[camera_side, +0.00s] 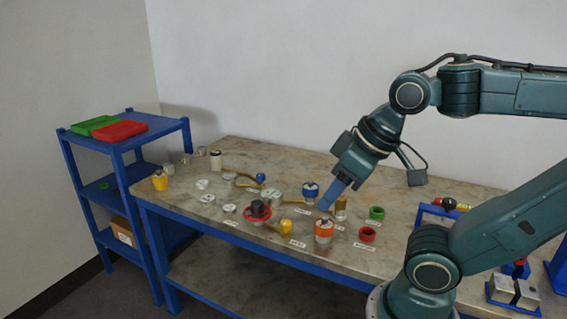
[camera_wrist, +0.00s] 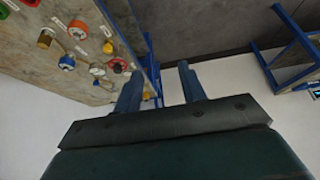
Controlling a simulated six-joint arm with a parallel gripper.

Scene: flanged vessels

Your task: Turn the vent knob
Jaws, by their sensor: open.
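Several knobs and capped vessels stand on the table (camera_side: 225,150), with small white labels too small to read. I cannot tell which is the vent knob. They include a blue-topped vessel (camera_side: 310,191), an orange-banded one (camera_side: 323,231), a brass one (camera_side: 340,208), a yellow knob (camera_side: 286,228) and a black knob in a red ring (camera_side: 258,210). My gripper (camera_side: 323,207) shows blue fingers tilted down, near the blue, orange and brass pieces; contact is unclear. In the wrist view my gripper (camera_wrist: 160,92) is open with nothing between its fingers. The orange-banded vessel (camera_wrist: 67,62) shows there too.
A blue shelf (camera_side: 125,150) with green and red trays stands left. A blue rack (camera_side: 428,209) stands at the right.

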